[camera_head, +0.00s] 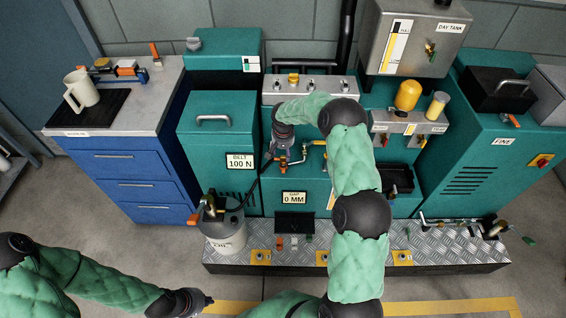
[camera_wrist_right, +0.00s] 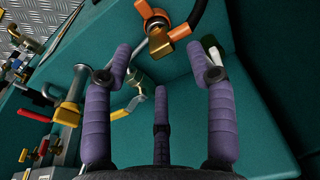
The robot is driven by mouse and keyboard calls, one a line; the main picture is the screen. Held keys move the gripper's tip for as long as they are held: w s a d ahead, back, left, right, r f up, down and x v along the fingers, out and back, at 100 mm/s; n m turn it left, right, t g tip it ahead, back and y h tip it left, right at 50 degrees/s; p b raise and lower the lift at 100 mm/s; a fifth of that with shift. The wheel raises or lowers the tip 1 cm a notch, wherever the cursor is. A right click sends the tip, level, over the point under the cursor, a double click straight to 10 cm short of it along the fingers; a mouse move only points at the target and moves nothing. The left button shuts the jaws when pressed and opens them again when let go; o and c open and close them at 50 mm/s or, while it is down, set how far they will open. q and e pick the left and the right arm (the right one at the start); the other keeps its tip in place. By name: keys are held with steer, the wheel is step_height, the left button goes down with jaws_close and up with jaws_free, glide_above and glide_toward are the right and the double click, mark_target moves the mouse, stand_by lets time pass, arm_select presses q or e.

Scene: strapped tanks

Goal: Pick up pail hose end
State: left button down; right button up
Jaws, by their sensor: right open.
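The grey pail (camera_head: 226,236) stands at the left end of the tread-plate step. Fittings with orange and brass parts (camera_head: 207,207) sit at its rim, and a thin dark line rises from it toward the teal machine. I cannot tell which part is the pail hose end. My right gripper (camera_head: 280,165) is in front of the teal machine, up and right of the pail. In the right wrist view its purple fingers (camera_wrist_right: 160,70) are spread and empty. A brass fitting with an orange handle (camera_wrist_right: 158,35) lies just beyond the fingertips. My left gripper (camera_head: 205,300) is low at the left, away from the pail.
A yellow-handled lever (camera_wrist_right: 128,107) and a grey pipe (camera_wrist_right: 72,100) are close to the left finger. The blue cabinet (camera_head: 140,175) carries a mug (camera_head: 84,90). The tread-plate step (camera_head: 350,262) has yellow brackets.

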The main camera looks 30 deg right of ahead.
mark_target(283, 156)
steer(key=shift+w+d+f+b, duration=0.15)
steer(key=shift+f+b, duration=0.3)
steer(key=shift+f, duration=0.4)
steer(key=shift+w+f+b, duration=0.2)
steer(key=shift+f+b, duration=0.2)
steer(key=shift+f, duration=0.5)
steer(key=shift+w+d+f+b, duration=0.15)
steer(key=shift+f+b, duration=0.3)
steer(key=shift+f, duration=0.4)
steer(key=shift+r, duration=0.1)
jaws_close()
